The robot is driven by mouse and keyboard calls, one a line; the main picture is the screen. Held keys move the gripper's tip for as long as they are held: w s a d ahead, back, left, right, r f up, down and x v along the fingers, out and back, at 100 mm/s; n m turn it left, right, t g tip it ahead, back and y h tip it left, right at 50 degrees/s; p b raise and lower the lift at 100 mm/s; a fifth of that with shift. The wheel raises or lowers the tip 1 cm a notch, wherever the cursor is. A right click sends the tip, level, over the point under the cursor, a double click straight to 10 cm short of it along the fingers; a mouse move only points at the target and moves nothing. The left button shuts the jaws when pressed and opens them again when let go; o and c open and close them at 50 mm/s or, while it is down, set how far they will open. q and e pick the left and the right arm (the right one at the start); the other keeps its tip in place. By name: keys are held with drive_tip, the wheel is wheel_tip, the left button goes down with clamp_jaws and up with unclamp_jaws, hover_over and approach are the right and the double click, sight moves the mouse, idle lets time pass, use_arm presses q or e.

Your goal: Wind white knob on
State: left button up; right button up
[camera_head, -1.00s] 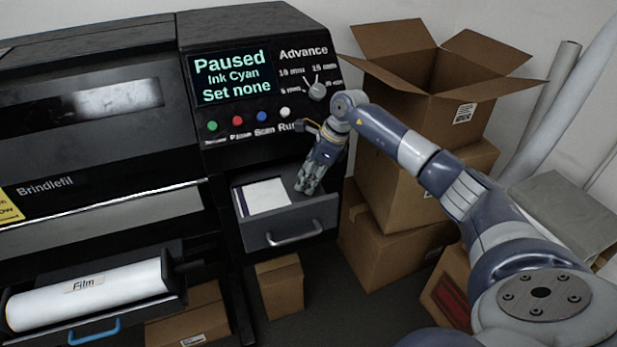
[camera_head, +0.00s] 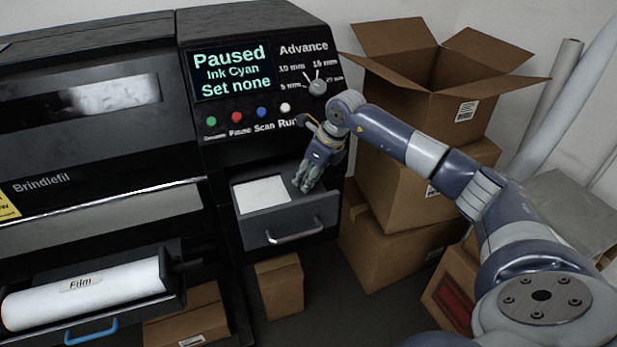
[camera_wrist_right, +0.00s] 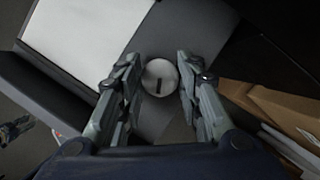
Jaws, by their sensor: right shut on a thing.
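A round white knob (camera_wrist_right: 160,78) with a dark slot-like mark sits between the two fingers of my right gripper (camera_wrist_right: 161,92) in the right wrist view. The fingers are shut on its sides. I cannot tell whether the knob touches the drawer floor.
A white sheet (camera_head: 262,190) lies in the drawer, left of the gripper. Above are the "Paused" screen (camera_head: 232,72), coloured buttons and the grey Advance dial (camera_head: 317,87). Stacked cartons (camera_head: 400,172) stand close on the right. A film roll (camera_head: 85,293) is at lower left.

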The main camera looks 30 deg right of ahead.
drive_tip(key=shift+m, duration=0.6)
drive_tip(key=o, duration=1.1)
drive_tip(key=shift+c, duration=0.2)
drive_tip(key=v, duration=1.2)
drive_tip(key=shift+s+a, duration=0.2)
drive_tip(key=shift+f, duration=0.1)
